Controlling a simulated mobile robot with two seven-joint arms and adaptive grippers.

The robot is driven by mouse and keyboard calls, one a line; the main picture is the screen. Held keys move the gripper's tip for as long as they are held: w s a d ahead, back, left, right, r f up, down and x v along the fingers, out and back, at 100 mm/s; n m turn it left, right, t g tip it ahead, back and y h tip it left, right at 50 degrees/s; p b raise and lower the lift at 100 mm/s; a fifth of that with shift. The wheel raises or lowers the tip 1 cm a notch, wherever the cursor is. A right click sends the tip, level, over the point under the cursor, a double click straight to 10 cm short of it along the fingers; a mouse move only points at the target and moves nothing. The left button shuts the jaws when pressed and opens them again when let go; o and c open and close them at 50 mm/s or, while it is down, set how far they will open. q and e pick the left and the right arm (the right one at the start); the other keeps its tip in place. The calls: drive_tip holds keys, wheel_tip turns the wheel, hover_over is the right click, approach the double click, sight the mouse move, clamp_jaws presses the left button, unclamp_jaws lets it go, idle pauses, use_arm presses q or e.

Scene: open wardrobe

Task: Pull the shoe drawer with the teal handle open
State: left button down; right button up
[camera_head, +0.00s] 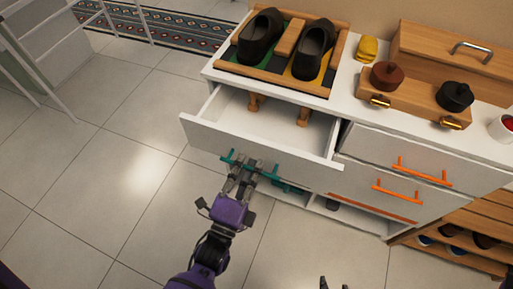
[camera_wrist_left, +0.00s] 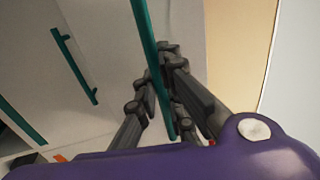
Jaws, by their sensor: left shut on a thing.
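The white drawer (camera_head: 225,138) with the teal handle (camera_head: 262,173) stands pulled out from the white cabinet, and its inside shows from above. My left gripper (camera_head: 245,168) is shut on the teal handle at the drawer's front. In the left wrist view the teal bar (camera_wrist_left: 150,50) runs between the dark fingers (camera_wrist_left: 170,95). Wooden shoe trees (camera_head: 303,117) show at the back of the open drawer. Only the fingertips of my right gripper (camera_head: 334,284) show at the bottom edge, set apart, with nothing seen between them.
Dark shoes (camera_head: 260,37) stand on a wooden tray on the cabinet top. Drawers with orange handles (camera_head: 425,172) are at the right, closed. Another teal handle (camera_wrist_left: 75,65) is on a nearby front. A low wooden shoe rack (camera_head: 460,255) is at the right. The tiled floor is clear at left.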

use_arm(q)
drive_tip(key=r+p+v, duration=0.1)
drive_tip(key=r+v, duration=0.1)
drive_tip(key=v, duration=1.2)
drive_tip(key=shift+s+a+r, duration=0.15)
drive_tip(key=shift+s+a, duration=0.05)
drive_tip(key=shift+s, duration=0.35)
drive_tip(key=c, duration=2.5)
unclamp_jaws()
drive_tip(key=o, duration=0.6)
drive_tip(key=shift+o, duration=0.3)
drive_tip(key=v, duration=1.2)
